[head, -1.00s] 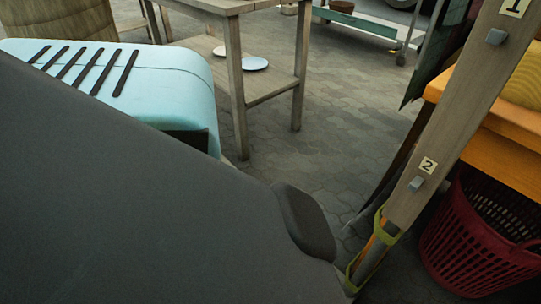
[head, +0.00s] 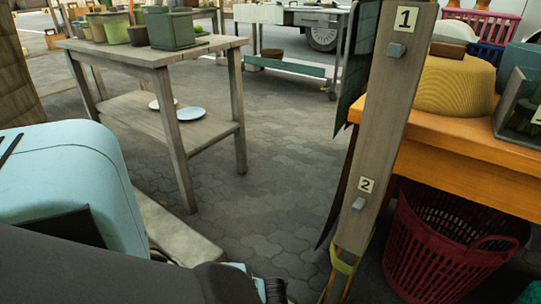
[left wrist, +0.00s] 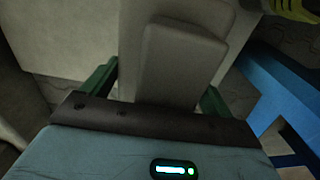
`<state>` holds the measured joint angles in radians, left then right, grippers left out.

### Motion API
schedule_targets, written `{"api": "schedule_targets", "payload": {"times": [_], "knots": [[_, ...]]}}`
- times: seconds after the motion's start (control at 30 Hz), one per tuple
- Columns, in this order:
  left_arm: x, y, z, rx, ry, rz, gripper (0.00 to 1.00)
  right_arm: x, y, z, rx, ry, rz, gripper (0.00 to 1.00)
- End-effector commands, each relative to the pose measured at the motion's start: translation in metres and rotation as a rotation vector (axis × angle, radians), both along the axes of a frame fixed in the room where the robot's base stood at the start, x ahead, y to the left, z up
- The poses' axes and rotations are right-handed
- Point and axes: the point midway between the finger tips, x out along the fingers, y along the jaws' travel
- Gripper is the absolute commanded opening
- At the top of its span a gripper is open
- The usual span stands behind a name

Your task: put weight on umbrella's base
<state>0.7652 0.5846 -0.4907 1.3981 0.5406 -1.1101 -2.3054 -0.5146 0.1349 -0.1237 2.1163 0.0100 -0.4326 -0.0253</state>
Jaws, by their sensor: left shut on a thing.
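In the left wrist view my left gripper (left wrist: 158,88) has its two green fingers on either side of a grey block-like piece (left wrist: 180,60), which looks like the weight. The gripper is shut on it. Its far end and underside are hidden. In the head view my dark arm crosses the bottom left, and the held piece cannot be made out. A wooden board (head: 382,120) marked 1 and 2 stands tilted at the right, with a yellow-green strap (head: 345,262) near its foot. I cannot clearly identify the umbrella's base. My right gripper is not in view.
A wooden table (head: 160,55) with pots stands at the left. An orange table (head: 460,165) is at the right, with a red basket (head: 450,255) below it. A pale blue box-like body (head: 60,180) is at the lower left. Paving between the tables is clear.

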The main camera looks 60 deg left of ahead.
Motion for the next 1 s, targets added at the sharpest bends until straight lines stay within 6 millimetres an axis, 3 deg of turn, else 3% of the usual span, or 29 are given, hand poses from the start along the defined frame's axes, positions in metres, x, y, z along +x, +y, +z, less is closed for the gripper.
{"api": "schedule_targets", "payload": {"times": [0.1,0.43,0.9,0.93,1.0], "knots": [[0.015,0.002,0.001,-0.002,-0.011,0.003,0.15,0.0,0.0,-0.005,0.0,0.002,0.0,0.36],[0.014,0.002,-0.031,-0.002,-0.009,0.002,0.15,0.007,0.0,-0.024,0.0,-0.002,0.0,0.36],[0.014,0.003,-0.035,0.0,-0.01,0.001,0.15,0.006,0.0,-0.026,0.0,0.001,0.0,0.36],[0.01,0.002,-0.038,0.0,-0.002,0.0,0.88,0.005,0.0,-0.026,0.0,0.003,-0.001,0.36],[0.01,0.002,-0.037,0.0,-0.002,0.001,0.97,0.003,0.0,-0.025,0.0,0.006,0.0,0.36]]}}
